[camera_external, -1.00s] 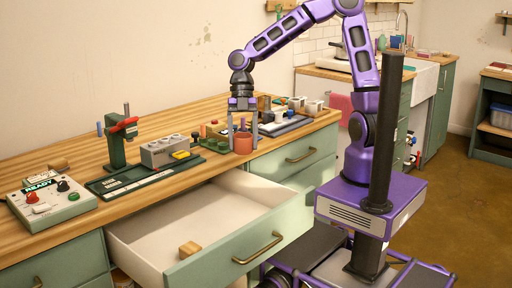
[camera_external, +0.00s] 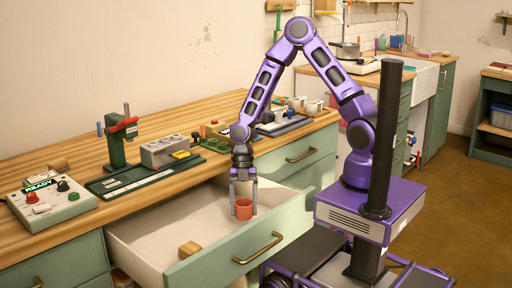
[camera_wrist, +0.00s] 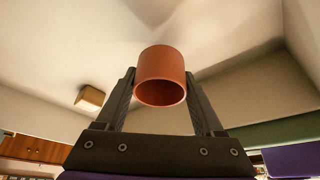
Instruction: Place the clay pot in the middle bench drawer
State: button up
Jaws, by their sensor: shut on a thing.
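The clay pot (camera_external: 243,209) is a small reddish-brown cylinder. My gripper (camera_external: 243,205) points down and is shut on it, with one finger on each side. In the wrist view the pot (camera_wrist: 160,78) sits between the two fingertips (camera_wrist: 163,85), with its round opening facing the camera. The middle bench drawer (camera_external: 150,240) is pulled out, with a white inside and a pale green front. The pot is over the right part of the open drawer, below the bench top's level. I cannot tell whether it touches the drawer floor.
A small wooden block (camera_external: 189,249) lies in the drawer near its front; it also shows in the wrist view (camera_wrist: 90,98). The drawer's left and middle floor is otherwise clear. On the bench stand a control box (camera_external: 50,198), a green press (camera_external: 118,145) and a grey block (camera_external: 165,150).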

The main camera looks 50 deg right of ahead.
aim_at(244, 217)
jog(key=shift+f+b, duration=0.4)
jog(key=shift+f, duration=1.5)
jog(key=shift+f, duration=0.15)
jog(key=o, duration=1.5)
jog(key=p+v, duration=0.3)
jog(key=v, duration=0.9)
jog(key=shift+r, duration=0.2)
jog(key=shift+a, duration=0.1)
